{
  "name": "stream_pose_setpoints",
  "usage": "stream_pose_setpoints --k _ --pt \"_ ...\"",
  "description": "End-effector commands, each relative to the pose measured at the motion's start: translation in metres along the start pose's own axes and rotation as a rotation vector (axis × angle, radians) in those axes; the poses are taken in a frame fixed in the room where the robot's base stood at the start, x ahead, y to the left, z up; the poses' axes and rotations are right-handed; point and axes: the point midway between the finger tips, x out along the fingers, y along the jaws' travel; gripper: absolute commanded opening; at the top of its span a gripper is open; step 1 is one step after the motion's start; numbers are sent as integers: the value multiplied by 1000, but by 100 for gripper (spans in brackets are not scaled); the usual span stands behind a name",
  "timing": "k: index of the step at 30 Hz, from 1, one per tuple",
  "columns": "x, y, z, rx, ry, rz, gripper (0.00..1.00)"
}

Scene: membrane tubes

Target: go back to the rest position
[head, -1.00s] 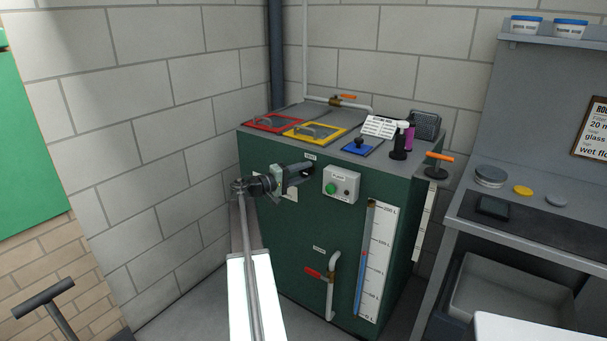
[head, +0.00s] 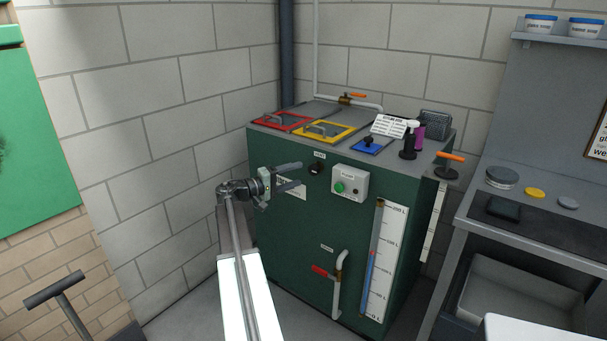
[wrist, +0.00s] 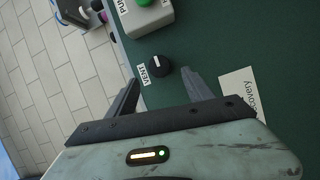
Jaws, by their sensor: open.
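My gripper (head: 294,176) is open and empty, in front of the upper left of a green cabinet (head: 290,230). In the wrist view my gripper's two fingers (wrist: 160,90) are spread apart. Beyond the gap between them is a black vent knob (wrist: 159,67) with a white pointer line, beside its VENT label (wrist: 147,75). The same vent knob (head: 317,168) shows in the head view, just right of the fingertips and apart from them.
A grey pump box (head: 350,183) with a green button sits right of the knob. Below are a red-handled valve (head: 320,271) and a level gauge (head: 377,262). Red (head: 281,121), yellow (head: 324,132) and blue (head: 369,146) lids lie on top. A grey bench (head: 535,222) stands right.

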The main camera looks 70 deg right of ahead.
Motion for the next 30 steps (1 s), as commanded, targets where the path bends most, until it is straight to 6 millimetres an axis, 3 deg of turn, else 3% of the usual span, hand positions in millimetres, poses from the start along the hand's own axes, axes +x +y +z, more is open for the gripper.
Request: stream_pose_setpoints --k 15,17,20,23,25,30 --pt "-3 0 0 0 0 0 60" --pt "-12 -1 -5 0 12 -2 60" --pt "-53 -4 -27 1 70 -11 60" --pt "-129 -7 -55 2 172 -27 60" --pt "-191 -14 -64 6 249 -67 60" --pt "-335 -53 -49 2 390 -279 60"
